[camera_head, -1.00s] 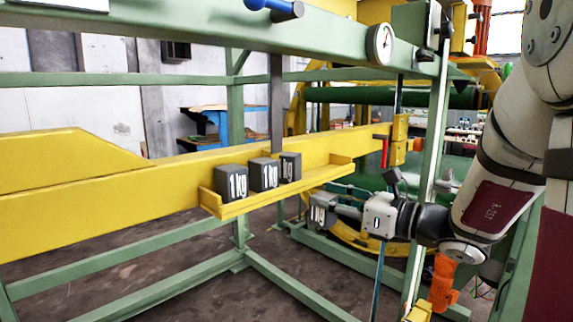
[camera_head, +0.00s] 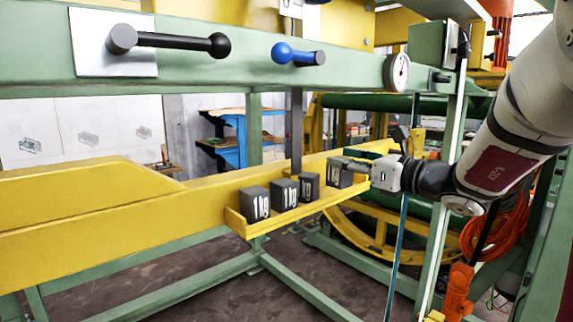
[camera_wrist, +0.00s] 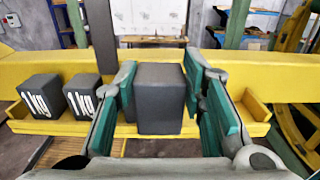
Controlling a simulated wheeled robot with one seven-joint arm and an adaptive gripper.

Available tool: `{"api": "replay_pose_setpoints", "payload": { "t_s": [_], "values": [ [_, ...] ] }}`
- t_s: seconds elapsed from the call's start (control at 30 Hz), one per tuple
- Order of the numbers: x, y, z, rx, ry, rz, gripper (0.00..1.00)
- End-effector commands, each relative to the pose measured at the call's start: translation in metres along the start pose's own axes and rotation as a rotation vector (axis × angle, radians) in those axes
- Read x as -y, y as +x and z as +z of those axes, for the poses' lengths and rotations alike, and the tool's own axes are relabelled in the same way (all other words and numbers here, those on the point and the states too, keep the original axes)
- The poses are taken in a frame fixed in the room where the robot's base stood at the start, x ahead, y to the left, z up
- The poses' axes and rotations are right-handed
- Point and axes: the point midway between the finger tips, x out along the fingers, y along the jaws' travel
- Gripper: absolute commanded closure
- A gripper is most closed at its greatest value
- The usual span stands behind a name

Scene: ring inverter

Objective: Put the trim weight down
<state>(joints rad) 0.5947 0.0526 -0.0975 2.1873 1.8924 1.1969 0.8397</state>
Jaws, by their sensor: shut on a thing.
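My gripper (camera_head: 346,166) is shut on a dark grey trim weight (camera_head: 335,174). In the wrist view, the held weight (camera_wrist: 160,100) stands upright between the teal finger pads. It is at the right part of a yellow tray (camera_head: 300,213) on the yellow beam. I cannot tell whether it touches the tray floor. To its left in the tray stand a 1 kg weight (camera_head: 255,204), another 1 kg weight (camera_head: 284,192) and a third weight (camera_head: 308,187). The wrist view shows two of these weights, the left one (camera_wrist: 40,97) and the right one (camera_wrist: 83,95).
A green frame rail (camera_head: 220,62) with a black-knobbed bar (camera_head: 175,41), a blue-ended handle (camera_head: 297,54) and a round gauge (camera_head: 397,72) crosses above the tray. A dark upright post (camera_head: 297,125) stands behind the weights. The tray's right end (camera_wrist: 255,106) has free room.

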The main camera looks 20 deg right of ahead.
Motion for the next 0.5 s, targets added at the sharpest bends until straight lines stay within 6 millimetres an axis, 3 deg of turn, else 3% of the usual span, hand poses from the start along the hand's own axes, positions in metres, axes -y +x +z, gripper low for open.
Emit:
{"api": "replay_pose_setpoints", "payload": {
  "t_s": [0.2,0.5],
  "values": [
    [0.022,0.036,-0.001,0.005,-0.001,0.001,1.00],
    [0.035,0.057,-0.003,0.006,-0.002,0.001,1.00]
  ]
}}
